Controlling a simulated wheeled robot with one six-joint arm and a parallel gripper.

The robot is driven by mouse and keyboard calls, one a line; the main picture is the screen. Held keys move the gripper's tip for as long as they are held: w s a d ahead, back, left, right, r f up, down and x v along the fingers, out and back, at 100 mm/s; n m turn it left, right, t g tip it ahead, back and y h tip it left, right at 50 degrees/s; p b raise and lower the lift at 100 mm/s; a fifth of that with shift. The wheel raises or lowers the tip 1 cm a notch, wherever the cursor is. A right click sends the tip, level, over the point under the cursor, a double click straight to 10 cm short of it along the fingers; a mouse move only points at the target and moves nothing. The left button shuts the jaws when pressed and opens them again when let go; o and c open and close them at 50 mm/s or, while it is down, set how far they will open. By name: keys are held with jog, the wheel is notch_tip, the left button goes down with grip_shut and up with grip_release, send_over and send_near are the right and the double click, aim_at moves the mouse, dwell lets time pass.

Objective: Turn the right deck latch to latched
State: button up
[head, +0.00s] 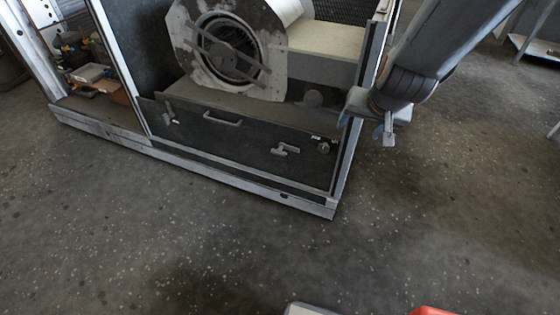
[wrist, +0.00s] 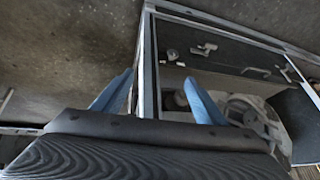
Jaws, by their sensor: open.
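The right deck latch (head: 284,149) is a small light-grey lever on the dark front panel (head: 240,142) below the blower. Its lever lies roughly sideways. It also shows in the wrist view (wrist: 204,48), where the scene appears turned around. My gripper (head: 362,122) is to the right of the latch, by the housing's right corner post, and apart from the latch. In the wrist view, its two blue fingers (wrist: 158,80) are spread with nothing held between them. The post runs between the fingers in that picture; I cannot tell its depth.
The left latch (head: 168,117) and a pull handle (head: 222,118) are on the same panel. A round knob (head: 324,147) sits right of the right latch. The blower (head: 232,50) stands above. The corner post (head: 352,120) is close to my gripper. Floor in front is clear.

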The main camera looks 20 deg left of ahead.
jog(key=w+a+f+t+b, duration=0.3)
jog(key=w+a+f+b, duration=0.4)
jog(key=a+f, duration=0.2)
jog(key=t+h+b, duration=0.1)
jog(key=t+b, duration=0.5)
jog(key=b, duration=0.9)
send_over(277, 154)
jog(key=s+d, duration=0.2)
jog(key=d, duration=0.1)
notch_tip(277, 154, down, 16)
jog(key=s+a+f+m+t+h+b, duration=0.1)
jog(key=s+a+f+t+h+b, duration=0.1)
jog(key=s+a+f+t+b, duration=0.25)
jog(key=shift+g, duration=0.65)
jog(key=shift+w+d+f+b, duration=0.25)
jog(key=shift+w+b, duration=0.5)
jog(key=shift+w, duration=0.5)
jog(key=shift+w+d+f+b, duration=0.1)
jog(key=shift+w+d+b, duration=0.15)
jog(key=shift+w+b, duration=0.8)
jog(key=shift+w+d+f+b, duration=0.25)
jog(key=shift+w+b, duration=0.25)
jog(key=shift+w, duration=0.95)
jog(key=shift+r, duration=0.1)
jog(key=c, duration=1.5)
